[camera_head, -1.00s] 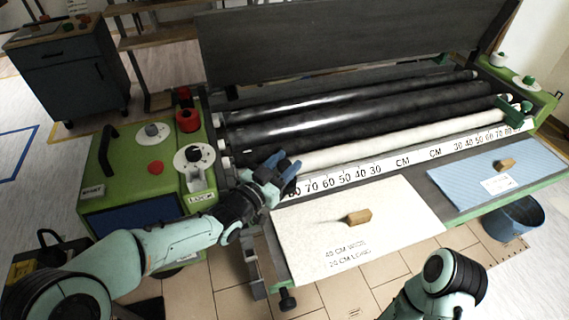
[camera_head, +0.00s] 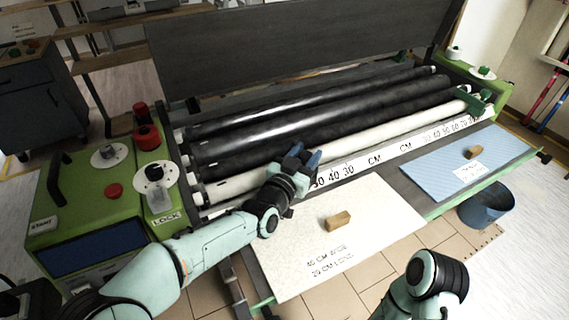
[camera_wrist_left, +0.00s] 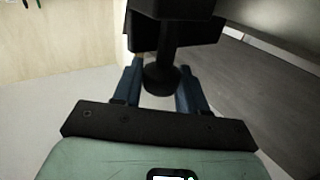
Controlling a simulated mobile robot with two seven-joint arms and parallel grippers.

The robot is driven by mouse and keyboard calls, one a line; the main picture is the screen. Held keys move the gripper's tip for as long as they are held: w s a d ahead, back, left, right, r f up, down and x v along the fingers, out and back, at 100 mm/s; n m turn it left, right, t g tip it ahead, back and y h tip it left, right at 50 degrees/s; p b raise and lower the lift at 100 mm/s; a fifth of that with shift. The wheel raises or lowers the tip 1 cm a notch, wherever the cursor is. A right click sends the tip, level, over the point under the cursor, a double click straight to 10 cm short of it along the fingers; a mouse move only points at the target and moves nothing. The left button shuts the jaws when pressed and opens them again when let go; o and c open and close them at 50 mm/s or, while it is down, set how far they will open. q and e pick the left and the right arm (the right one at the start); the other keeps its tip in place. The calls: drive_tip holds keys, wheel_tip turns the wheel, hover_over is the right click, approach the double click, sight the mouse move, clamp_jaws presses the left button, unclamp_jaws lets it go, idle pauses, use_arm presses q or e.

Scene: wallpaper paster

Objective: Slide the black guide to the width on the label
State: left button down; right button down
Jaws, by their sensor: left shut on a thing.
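My left gripper (camera_head: 303,158) is at the left half of the white CM scale (camera_head: 372,164), just left of the visible marks near 50, 40 and 30. In the left wrist view its blue fingers (camera_wrist_left: 160,88) are shut on the black guide (camera_wrist_left: 162,40), whose knobbed stem stands between them. In the head view the gripper hides the guide, so its exact mark cannot be read. The label on the cream sheet (camera_head: 375,215) reads 40 CM WIDE, with a length line below. My right gripper is not in view; only part of that arm shows at the bottom right.
A wooden block (camera_head: 338,221) lies on the cream sheet. A blue sheet (camera_head: 425,160) with another block (camera_head: 473,152) lies to the right, above a blue bucket (camera_head: 487,208). Black rollers (camera_head: 330,108) run behind the scale. A green control box (camera_head: 90,185) with a LOCK dial stands left.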

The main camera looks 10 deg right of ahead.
use_arm(q)
drive_tip(key=shift+w+d, duration=0.2)
drive_tip(key=shift+d, duration=0.6)
drive_tip(key=c, duration=0.7)
unclamp_jaws()
drive_tip(key=shift+c, duration=0.2)
drive_tip(key=shift+a, duration=0.1)
drive_tip(key=v, duration=1.3)
drive_tip(key=shift+s, duration=0.1)
